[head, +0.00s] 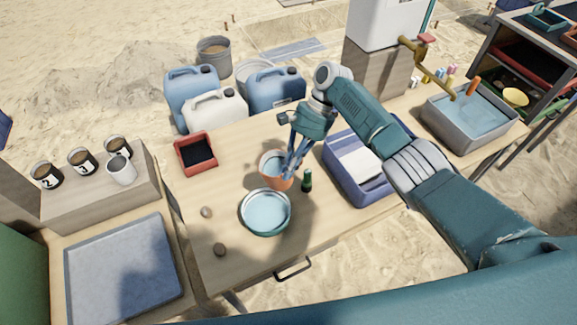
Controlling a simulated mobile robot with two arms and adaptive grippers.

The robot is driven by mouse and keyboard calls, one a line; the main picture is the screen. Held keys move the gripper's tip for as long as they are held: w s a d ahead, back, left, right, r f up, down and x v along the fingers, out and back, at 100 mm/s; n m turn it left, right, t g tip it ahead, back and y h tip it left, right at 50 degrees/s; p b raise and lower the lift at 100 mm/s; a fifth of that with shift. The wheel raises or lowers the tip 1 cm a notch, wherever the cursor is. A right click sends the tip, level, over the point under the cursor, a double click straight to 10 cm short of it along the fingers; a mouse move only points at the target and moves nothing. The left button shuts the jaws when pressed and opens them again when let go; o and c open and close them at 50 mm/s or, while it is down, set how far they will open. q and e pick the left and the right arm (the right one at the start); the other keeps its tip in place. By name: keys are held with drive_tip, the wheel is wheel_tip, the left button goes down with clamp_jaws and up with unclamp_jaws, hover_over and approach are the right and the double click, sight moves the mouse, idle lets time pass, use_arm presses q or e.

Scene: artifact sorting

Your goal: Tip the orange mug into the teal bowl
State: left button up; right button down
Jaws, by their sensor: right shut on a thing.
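The orange mug (269,182) is on the far side of the teal bowl, close to its rim, near the middle of the table. Pale blue shows inside its mouth. My right gripper (291,172) comes down from above and is shut on the mug's right side. I cannot tell whether the mug rests on the table or hangs just above it. It looks roughly upright. The teal bowl (265,232) stands on the table in front of the mug, with pale blue inside it. My left gripper is not in view.
A small dark green bottle (307,181) stands just right of the mug. A blue bin (365,195) is further right, and a red tray (195,153) is at the left. The table's front left is mostly clear.

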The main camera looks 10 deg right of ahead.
drive_tip(key=shift+f+t+h+p, duration=0.5)
drive_tip(key=shift+t+p, duration=0.1)
drive_tip(key=shift+p, duration=0.5)
drive_tip(key=shift+s+f+t+h+p, duration=0.1)
drive_tip(key=shift+f+t+h+p, duration=0.3)
drive_tip(key=shift+f+h+p, duration=0.2)
drive_tip(key=shift+a+f, duration=0.1)
drive_tip(key=shift+f, duration=0.1)
drive_tip(key=shift+f+t+h, duration=0.3)
drive_tip(key=shift+f+t, duration=0.1)
drive_tip(key=shift+t, duration=0.1)
drive_tip(key=shift+s+a+f+t+h, duration=0.15)
drive_tip(key=shift+f+t+h, duration=0.3)
drive_tip(key=shift+f, duration=0.3)
drive_tip(key=shift+s+a+f+t+h+b, duration=0.15)
drive_tip(key=shift+f+t+h+b, duration=0.2)
drive_tip(key=shift+f+t, duration=0.3)
drive_tip(key=shift+s+f+n+t+h+b, duration=0.1)
drive_tip(key=shift+f+n+t+h+b, duration=0.25)
drive_tip(key=shift+f+h+b, duration=0.35)
drive_tip(key=shift+s+a+f+t+h+b, duration=0.15)
drive_tip(key=shift+f+t+h+b, duration=0.15)
drive_tip(key=shift+f+t+b, duration=0.25)
drive_tip(key=shift+s+a+f+t+h+b, duration=0.15)
drive_tip(key=shift+f+t+h+b, duration=0.2)
drive_tip(key=shift+b, duration=0.4)
idle(0.4)
